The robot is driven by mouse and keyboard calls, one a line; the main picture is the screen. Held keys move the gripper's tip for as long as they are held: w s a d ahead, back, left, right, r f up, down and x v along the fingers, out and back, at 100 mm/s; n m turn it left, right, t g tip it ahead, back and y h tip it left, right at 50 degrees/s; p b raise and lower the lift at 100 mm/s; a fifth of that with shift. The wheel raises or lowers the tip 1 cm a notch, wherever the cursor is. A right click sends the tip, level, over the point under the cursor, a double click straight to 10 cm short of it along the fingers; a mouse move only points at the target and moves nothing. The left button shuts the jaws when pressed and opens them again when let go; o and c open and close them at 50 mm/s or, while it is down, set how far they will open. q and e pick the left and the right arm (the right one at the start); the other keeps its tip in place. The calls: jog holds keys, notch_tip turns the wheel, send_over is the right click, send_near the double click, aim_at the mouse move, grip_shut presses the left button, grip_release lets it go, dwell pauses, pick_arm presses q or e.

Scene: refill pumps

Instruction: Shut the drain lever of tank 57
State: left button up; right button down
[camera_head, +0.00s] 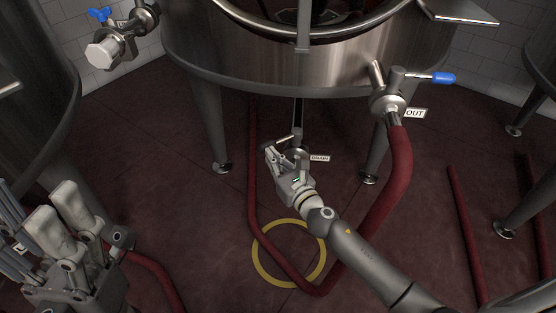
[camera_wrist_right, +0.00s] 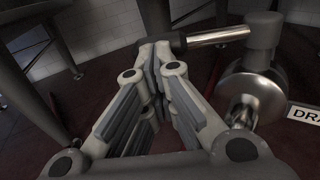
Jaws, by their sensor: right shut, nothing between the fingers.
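The steel tank (camera_head: 330,62) stands on legs in the middle of the head view; no number 57 is readable on it. Its drain valve (camera_head: 299,155) is low under the tank, beside a DRAIN label (camera_head: 320,158). The drain lever (camera_head: 283,140) has a bright shaft and a dark end; in the right wrist view the lever (camera_wrist_right: 218,36) runs sideways from the valve post, just beyond the fingertips. My right gripper (camera_head: 272,155) is shut and empty, close beside the lever; contact is unclear. My left gripper (camera_head: 58,208) is at the lower left, away from the valve; its opening is unclear.
An OUT valve (camera_head: 388,103) with a blue handle and red hose (camera_head: 397,180) is on the right. Another blue-handled valve (camera_head: 105,45) is upper left. A yellow ring (camera_head: 258,265) marks the floor. Tank legs (camera_head: 208,125) flank the drain. Other tanks stand either side.

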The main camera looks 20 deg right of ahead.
aim_at(261, 146)
jog(key=w+m+h, duration=0.1)
jog(key=h, duration=0.1)
jog(key=w+a+m+h, duration=0.1)
jog(key=h, duration=0.1)
jog(key=shift+w+a+m+t, duration=0.15)
jog(key=shift+a+m+t, duration=0.05)
jog(key=shift+m+t, duration=0.1)
jog(key=w+m+h, duration=0.1)
jog(key=h, duration=0.1)
jog(key=w+m+h+b, duration=0.1)
jog(key=m+h, duration=0.1)
jog(key=shift+w+a+h, duration=0.35)
jog(key=shift+h, duration=0.05)
jog(key=shift+w+r+h, duration=0.1)
jog(key=shift+w+h, duration=0.15)
jog(key=shift+h, duration=0.05)
jog(key=shift+w+d, duration=0.1)
jog(key=shift+w, duration=0.5)
